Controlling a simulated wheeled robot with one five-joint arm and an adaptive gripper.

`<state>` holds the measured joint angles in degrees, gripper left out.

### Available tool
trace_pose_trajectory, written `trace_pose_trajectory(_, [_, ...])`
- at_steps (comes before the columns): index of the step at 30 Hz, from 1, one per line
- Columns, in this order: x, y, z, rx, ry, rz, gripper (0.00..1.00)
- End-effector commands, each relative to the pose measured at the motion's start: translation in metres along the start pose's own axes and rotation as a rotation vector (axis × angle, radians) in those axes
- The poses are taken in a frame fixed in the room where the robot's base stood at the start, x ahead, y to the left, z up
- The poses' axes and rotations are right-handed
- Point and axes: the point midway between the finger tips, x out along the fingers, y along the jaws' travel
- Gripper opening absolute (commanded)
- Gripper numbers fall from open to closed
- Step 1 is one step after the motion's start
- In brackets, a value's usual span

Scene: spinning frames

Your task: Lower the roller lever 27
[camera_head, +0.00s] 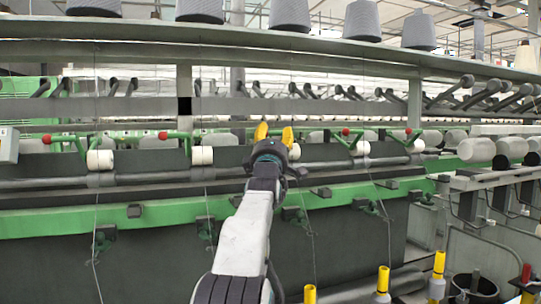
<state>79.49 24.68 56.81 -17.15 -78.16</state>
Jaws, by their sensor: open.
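My gripper (274,133) is in the middle of the view, its two yellow fingers apart and pointing up and away, with nothing seen between them. It is in front of the spinning frame's row of green roller levers. One green lever with a red knob (162,135) stands to its left, and another red-knobbed lever (345,131) stands to its right. A white roller (202,155) lies left of the gripper. Another white roller (294,152) shows partly behind the gripper's right side; its lever is hidden. No number is readable, so I cannot tell which lever is 27.
Further levers with red knobs stand at the far left (46,139) and right (408,131). A green rail (130,216) runs along the frame below the rollers. Grey yarn cones (290,15) stand on the shelf above. Yellow-topped bobbins (383,280) stand at the front bottom.

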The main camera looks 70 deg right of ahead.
Motion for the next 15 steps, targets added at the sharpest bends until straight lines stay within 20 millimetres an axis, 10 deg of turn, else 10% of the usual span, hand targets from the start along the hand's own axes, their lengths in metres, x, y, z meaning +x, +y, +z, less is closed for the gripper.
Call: trace_pose_trajectory(15, [-0.052, 0.0, 0.0, 0.0, 0.0, -0.002, 0.49])
